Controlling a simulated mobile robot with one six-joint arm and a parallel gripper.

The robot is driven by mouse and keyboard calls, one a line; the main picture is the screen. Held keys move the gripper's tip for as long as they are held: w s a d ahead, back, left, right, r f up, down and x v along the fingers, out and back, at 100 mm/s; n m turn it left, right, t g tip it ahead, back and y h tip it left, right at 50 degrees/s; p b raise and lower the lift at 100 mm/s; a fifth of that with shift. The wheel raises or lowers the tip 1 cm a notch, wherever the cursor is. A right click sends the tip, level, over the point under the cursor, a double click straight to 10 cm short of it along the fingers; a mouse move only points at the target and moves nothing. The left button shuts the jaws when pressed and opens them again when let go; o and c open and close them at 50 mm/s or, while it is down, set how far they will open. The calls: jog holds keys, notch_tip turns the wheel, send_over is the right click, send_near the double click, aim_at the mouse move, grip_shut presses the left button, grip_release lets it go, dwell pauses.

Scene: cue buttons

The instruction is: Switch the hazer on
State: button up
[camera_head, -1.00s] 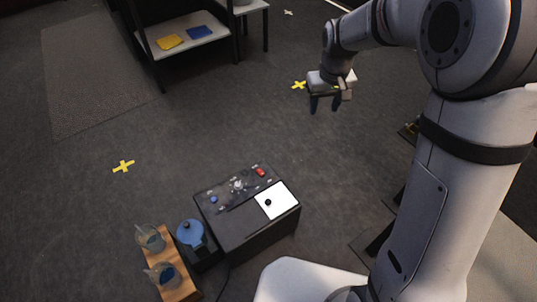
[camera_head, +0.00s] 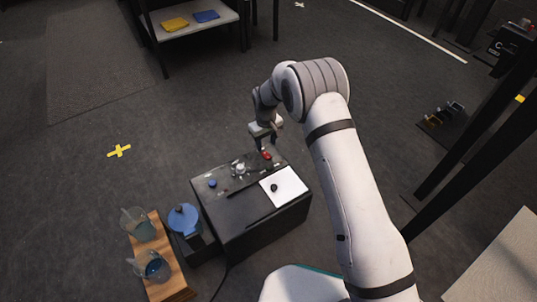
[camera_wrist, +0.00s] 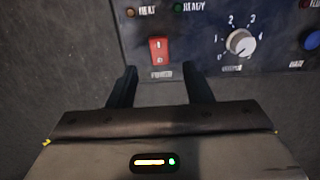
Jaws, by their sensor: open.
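The hazer (camera_head: 235,222) is a dark box with a control panel on top, low in front of me. Its red rocker switch (camera_wrist: 159,50) is marked I and 0, with a label below that seems to read POWER; it also shows in the head view (camera_head: 267,155). My gripper (camera_wrist: 158,76) is open and empty, its two fingers spread just short of the switch, which lies between their line. In the head view my gripper (camera_head: 266,146) hovers over the panel's far right end. Which way the rocker is tipped is unclear. The HEAT lamp (camera_wrist: 130,12) and READY lamp (camera_wrist: 178,8) look dim.
A numbered knob (camera_wrist: 240,42) and a blue button (camera_wrist: 312,40) sit right of the switch in the wrist view. A white sheet (camera_head: 290,187) with a small black knob-like thing lies on the box. A blue-lidded item (camera_head: 184,218) and a wooden board (camera_head: 165,260) with jugs stand left.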

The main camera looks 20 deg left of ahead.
aim_at(266, 155)
notch_tip(266, 155, down, 6)
jog(key=shift+r+b, duration=0.15)
jog(key=shift+b, duration=0.85)
jog(key=shift+c, duration=0.4)
jog(key=c, duration=0.9)
